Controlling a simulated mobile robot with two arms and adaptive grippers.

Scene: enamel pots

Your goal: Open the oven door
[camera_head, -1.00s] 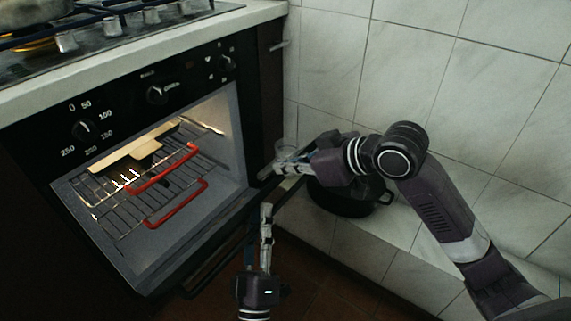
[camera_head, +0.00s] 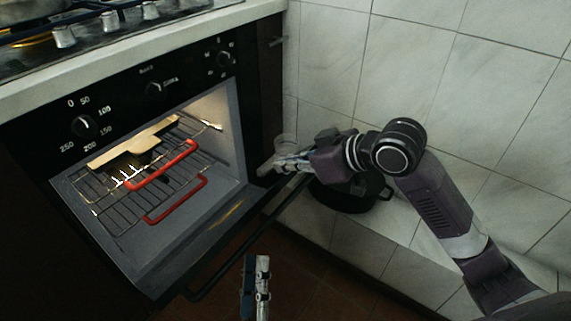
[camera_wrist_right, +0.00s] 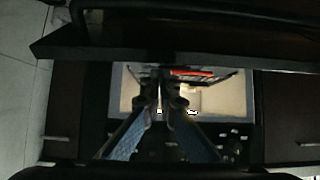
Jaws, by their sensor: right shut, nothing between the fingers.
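The oven (camera_head: 150,240) stands at the left with its lit cavity exposed. Its dark door (camera_head: 235,222) is tilted down and outward, hinged at the bottom, with a bar handle (camera_head: 207,289) along its outer edge. My right gripper (camera_head: 279,164) is shut and empty beside the right end of the door; I cannot tell if it touches it. In the right wrist view its fingers (camera_wrist_right: 164,78) point toward the cavity, and the dark door (camera_wrist_right: 190,52) spans above them. My left gripper (camera_head: 257,258) is below the door, apart from the handle; its finger gap is unclear.
Inside the oven are a wire rack (camera_head: 115,205), two red handles (camera_head: 178,201) and a light wooden-looking piece (camera_head: 135,146). A black pot (camera_head: 352,196) sits on a tiled ledge at right. A hob (camera_head: 90,35) is on top. Tiled wall (camera_head: 480,90) bounds the right.

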